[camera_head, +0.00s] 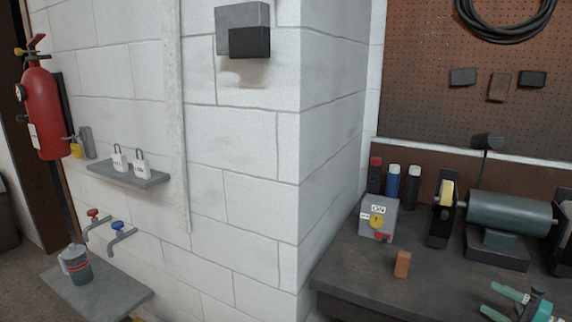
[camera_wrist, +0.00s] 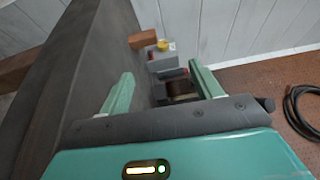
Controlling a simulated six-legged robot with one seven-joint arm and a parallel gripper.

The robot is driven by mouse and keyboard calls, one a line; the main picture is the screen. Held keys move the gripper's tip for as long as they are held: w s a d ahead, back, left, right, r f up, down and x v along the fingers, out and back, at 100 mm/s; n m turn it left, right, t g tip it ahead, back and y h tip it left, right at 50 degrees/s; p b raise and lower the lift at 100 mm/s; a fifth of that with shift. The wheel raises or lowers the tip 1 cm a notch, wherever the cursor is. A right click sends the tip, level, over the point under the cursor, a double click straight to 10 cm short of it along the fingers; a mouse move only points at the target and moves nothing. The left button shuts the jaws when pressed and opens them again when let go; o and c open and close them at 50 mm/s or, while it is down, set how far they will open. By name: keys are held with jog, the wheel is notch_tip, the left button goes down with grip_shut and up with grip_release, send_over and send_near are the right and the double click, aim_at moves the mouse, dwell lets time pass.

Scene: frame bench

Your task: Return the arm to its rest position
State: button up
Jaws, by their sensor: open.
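My gripper (camera_head: 497,303) shows at the lower right of the head view, its teal fingers apart and pointing left over the bench (camera_head: 345,262). In the wrist view my gripper (camera_wrist: 160,80) has its two fingers spread wide with nothing held between them. Beyond the fingers are a grey switch box (camera_wrist: 168,62) with a yellow knob and a small brown block (camera_wrist: 143,38). The rest of my arm is outside the head view.
The switch box (camera_head: 378,219), brown block (camera_head: 402,264) and bench grinder (camera_head: 508,215) stand on the bench. A coiled cable (camera_head: 505,15) hangs on the pegboard (camera_head: 420,75). A wall corner (camera_head: 300,150) borders the bench's left. A mug (camera_head: 76,264) stands on a low shelf.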

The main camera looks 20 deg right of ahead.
jog(key=shift+w+a, duration=0.1)
jog(key=shift+w, duration=0.05)
jog(key=w+a+r+n+g+y, duration=0.1)
jog(key=w+a+r+n+g, duration=0.2)
jog(key=a, duration=0.6)
jog(key=w+a+r+n+g+y, duration=0.15)
jog(key=w+a+g, duration=0.35)
jog(key=a, duration=0.5)
jog(key=w+a+r+n+g, duration=0.1)
jog(key=w+a+r+g, duration=0.3)
jog(key=a, duration=0.5)
jog(key=s+a+r+n+h, duration=0.1)
jog(key=s+a+n+h, duration=0.3)
jog(key=a, duration=0.9)
jog(key=s+a+r+n+h, duration=0.2)
jog(key=s+a+n+h, duration=0.2)
jog(key=s+a, duration=0.4)
jog(key=a, duration=0.5)
jog(key=shift+s+n, duration=0.2)
jog(key=shift+n, duration=0.15)
jog(key=shift+h, duration=0.25)
jog(key=c, duration=0.6)
jog(key=shift+d, duration=0.2)
